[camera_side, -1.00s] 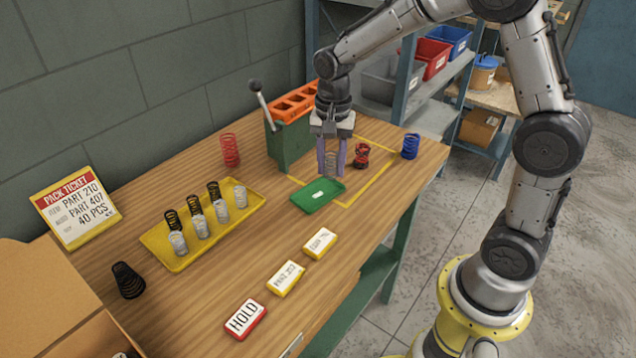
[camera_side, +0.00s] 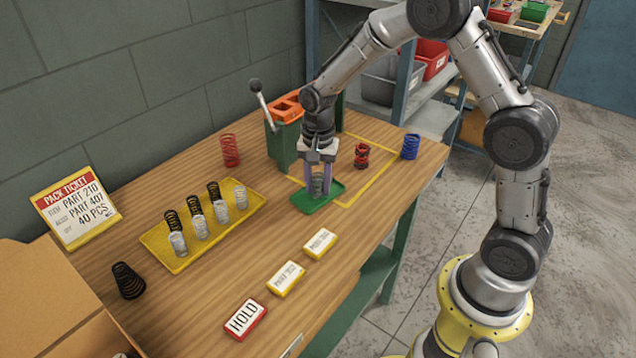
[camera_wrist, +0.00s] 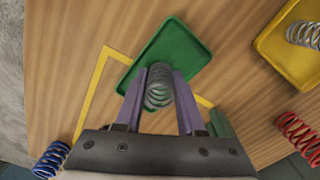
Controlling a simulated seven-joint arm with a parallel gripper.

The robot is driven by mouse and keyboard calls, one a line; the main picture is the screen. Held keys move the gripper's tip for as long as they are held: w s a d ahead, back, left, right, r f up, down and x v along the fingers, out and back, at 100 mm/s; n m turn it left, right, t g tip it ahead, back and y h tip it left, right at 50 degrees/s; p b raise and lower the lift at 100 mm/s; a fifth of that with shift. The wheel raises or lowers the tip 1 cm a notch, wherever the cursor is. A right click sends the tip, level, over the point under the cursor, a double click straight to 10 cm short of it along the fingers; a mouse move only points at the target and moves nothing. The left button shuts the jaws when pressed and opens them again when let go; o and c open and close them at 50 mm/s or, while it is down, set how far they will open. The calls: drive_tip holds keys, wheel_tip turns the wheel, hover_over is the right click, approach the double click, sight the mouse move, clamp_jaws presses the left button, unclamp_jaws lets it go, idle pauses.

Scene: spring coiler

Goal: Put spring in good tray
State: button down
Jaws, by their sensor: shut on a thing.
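My gripper (camera_side: 318,180) is shut on a grey metal spring (camera_side: 318,184). It holds the spring upright between purple fingers over the small green tray (camera_side: 304,204). In the wrist view the spring (camera_wrist: 159,87) sits between the fingertips with the green tray (camera_wrist: 178,48) beneath and beyond it. I cannot tell whether the spring's lower end touches the tray floor. No other spring shows in the green tray.
A yellow tray (camera_side: 180,262) at left holds several black and silver springs. A red spring (camera_side: 230,150), a dark red spring (camera_side: 361,155) and a blue spring (camera_side: 410,146) stand nearby. A green press (camera_side: 283,145) with a lever stands behind. Labelled blocks, including HOLD (camera_side: 245,318), lie in front.

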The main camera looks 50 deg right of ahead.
sight(319, 176)
drive_tip(key=shift+f, duration=0.15)
drive_tip(key=c, duration=0.8)
unclamp_jaws()
wheel_tip(319, 176, up, 12)
drive_tip(key=shift+r, duration=0.15)
drive_tip(key=s+a+r+n+t, duration=0.25)
drive_tip(key=s+r+n, duration=0.45)
drive_tip(key=s, duration=0.5)
drive_tip(key=shift+s+a+n+t, duration=0.1)
drive_tip(key=shift+s+n+t, duration=0.65)
drive_tip(key=shift+s, duration=1.35)
drive_tip(key=shift+s+a+n+t, duration=0.1)
drive_tip(key=shift+s+n+t, duration=0.2)
drive_tip(key=shift+s+n, duration=1.35)
drive_tip(key=shift+s+a+n+t, duration=0.1)
drive_tip(key=shift+s+n+t, duration=0.4)
drive_tip(key=shift+s, duration=2.05)
